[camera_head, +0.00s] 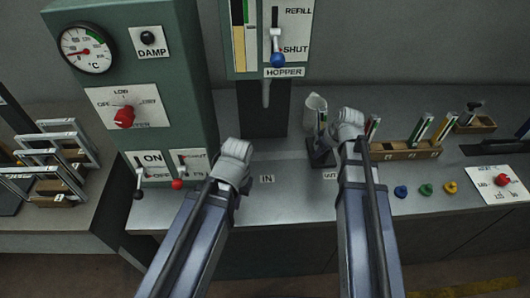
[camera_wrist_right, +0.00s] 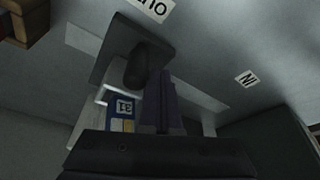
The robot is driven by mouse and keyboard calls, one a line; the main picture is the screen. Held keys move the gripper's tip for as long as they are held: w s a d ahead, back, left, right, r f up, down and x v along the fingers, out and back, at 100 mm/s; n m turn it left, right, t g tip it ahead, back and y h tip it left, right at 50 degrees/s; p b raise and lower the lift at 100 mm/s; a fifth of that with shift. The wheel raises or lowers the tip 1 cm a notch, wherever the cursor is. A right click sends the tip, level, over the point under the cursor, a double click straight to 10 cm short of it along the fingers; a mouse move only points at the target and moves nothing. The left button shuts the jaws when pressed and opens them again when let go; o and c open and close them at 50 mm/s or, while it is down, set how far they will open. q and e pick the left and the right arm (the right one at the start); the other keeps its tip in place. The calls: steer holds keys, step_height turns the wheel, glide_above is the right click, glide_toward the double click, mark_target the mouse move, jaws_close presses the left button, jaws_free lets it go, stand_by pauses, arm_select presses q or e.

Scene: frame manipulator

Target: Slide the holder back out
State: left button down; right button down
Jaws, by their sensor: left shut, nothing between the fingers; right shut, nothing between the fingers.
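The holder (camera_head: 317,155) is a dark piece on the counter, right of the IN label (camera_head: 266,179) and behind a partly hidden label (camera_head: 330,175). In the right wrist view it shows as a dark base (camera_wrist_right: 110,60) with a rounded dark knob (camera_wrist_right: 138,68), close to a cut-off label (camera_wrist_right: 153,8) and away from IN. My right gripper (camera_wrist_right: 167,85) is shut and empty, right beside the knob; contact cannot be told. In the head view my right gripper (camera_head: 347,120) partly covers the holder. My left gripper (camera_head: 235,155) is shut and empty over the counter's left part.
The hopper (camera_head: 284,72) hangs at the back centre. A wooden rack (camera_head: 405,150) and coloured knobs (camera_head: 426,189) are at right. A green panel with levers (camera_head: 140,180) is at left. The front counter between my arms is clear.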

steer(key=shift+d, duration=0.5)
steer(key=shift+a, duration=1.35)
arm_select(q)
steer(key=shift+r, duration=0.1)
arm_select(e)
steer(key=shift+r, duration=0.1)
